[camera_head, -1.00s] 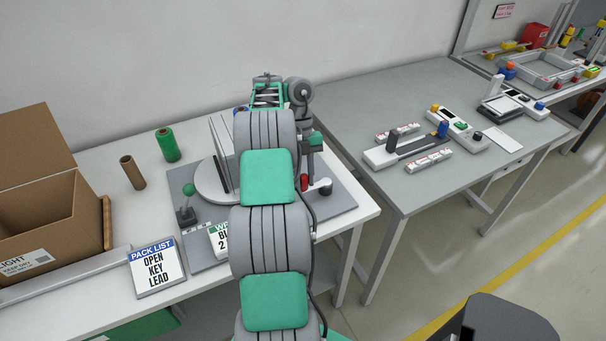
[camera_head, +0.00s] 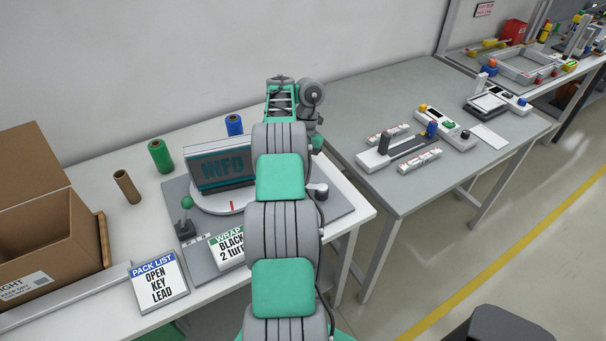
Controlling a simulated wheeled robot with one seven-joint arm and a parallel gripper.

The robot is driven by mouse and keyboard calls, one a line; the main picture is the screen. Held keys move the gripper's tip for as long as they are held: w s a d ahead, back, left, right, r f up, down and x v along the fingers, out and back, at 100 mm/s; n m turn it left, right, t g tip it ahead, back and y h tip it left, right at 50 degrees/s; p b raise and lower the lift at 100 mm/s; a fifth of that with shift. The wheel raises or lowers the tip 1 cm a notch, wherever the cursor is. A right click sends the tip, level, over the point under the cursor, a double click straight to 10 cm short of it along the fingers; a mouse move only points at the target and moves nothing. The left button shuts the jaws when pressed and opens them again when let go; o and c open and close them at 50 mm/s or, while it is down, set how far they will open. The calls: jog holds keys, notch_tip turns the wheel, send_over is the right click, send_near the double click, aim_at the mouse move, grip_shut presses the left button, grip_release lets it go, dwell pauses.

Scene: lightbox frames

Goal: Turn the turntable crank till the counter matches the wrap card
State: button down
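The turntable (camera_head: 212,203) is a white disc with a red mark on its front edge. A dark panel lettered INFO (camera_head: 222,170) stands upright on it, its face toward me. The wrap card (camera_head: 228,247) reads WRAP, BLACK, 2 turns, its right side partly hidden by my arm. A grey part with a dark knob (camera_head: 319,189), which may be the crank, shows right of my arm. A small strip with pale marks (camera_head: 196,243) may be the counter; I cannot read it. My arm runs up the middle of the view, and my gripper's fingers are hidden behind it.
A green-knobbed lever (camera_head: 187,206) stands left of the turntable. An open carton (camera_head: 40,235) and pack list card (camera_head: 157,281) are at left. A grey table (camera_head: 395,95) holds devices at right.

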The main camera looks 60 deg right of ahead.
dwell(0.3)
jog(key=c, duration=1.2)
grip_release()
jog(key=p+v, duration=0.4)
jog(key=v, duration=0.3)
jog(key=shift+d+r, duration=0.1)
jog(key=shift+r, duration=0.3)
